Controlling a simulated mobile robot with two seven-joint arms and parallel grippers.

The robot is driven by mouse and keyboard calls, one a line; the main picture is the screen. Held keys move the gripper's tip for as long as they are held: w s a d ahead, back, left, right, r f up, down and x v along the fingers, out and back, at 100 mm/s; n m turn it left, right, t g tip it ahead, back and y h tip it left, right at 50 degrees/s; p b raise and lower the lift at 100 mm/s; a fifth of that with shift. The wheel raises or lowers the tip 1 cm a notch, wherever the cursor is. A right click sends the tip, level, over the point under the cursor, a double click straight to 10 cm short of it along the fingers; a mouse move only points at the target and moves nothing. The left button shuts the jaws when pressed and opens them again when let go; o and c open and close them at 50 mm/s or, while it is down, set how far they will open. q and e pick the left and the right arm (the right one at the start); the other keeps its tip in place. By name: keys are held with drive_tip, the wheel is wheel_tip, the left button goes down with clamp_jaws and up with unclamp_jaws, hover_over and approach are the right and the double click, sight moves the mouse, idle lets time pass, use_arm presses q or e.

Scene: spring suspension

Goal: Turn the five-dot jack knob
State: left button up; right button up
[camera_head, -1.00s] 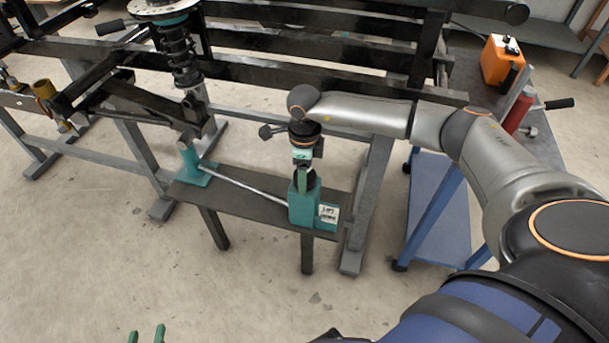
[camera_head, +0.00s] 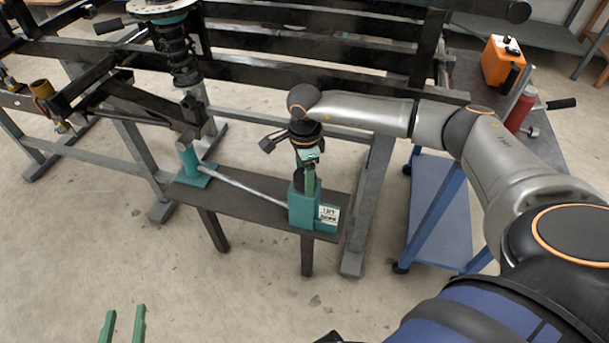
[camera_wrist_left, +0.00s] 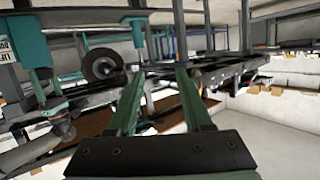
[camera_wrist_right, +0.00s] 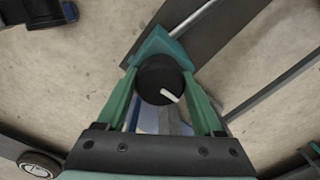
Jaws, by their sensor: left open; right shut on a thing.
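The teal jack box (camera_head: 303,207), with a white label (camera_head: 329,215), stands on the right end of a dark bench. Its round black knob (camera_wrist_right: 158,80), with one white mark, shows in the right wrist view. My right gripper (camera_head: 306,180) points down at the box top and is shut on the knob, one green finger on each side. No dots can be made out on the knob. My left gripper (camera_head: 123,325) is open and empty over the floor at the bottom left. Its two green fingers also show in the left wrist view (camera_wrist_left: 160,98), with nothing between them.
A grey rod (camera_head: 245,186) runs from the jack box to a teal post (camera_head: 190,165) at the bench's left end. A spring strut (camera_head: 182,55) and dark frame rails stand behind. A blue trolley (camera_head: 435,215) is on the right. The floor in front is clear.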

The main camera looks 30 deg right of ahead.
use_arm(q)
drive_tip(key=shift+s, duration=0.1)
use_arm(e)
drive_tip(key=o, duration=1.4)
drive_tip(key=shift+r, duration=0.15)
drive_tip(key=shift+r, duration=0.3)
use_arm(q)
drive_tip(key=s+f+n+g+p, duration=0.1)
drive_tip(key=s+f+g+p, duration=0.1)
drive_tip(key=s+f+g, duration=0.3)
wheel_tip(320, 180, down, 5)
drive_tip(key=shift+s+d+r+y, duration=0.15)
drive_tip(key=shift+s+d+y, duration=0.2)
drive_tip(key=shift+s, duration=0.4)
use_arm(e)
wheel_tip(320, 180, up, 12)
drive_tip(key=shift+f, duration=0.15)
use_arm(q)
drive_tip(key=shift+a, duration=0.1)
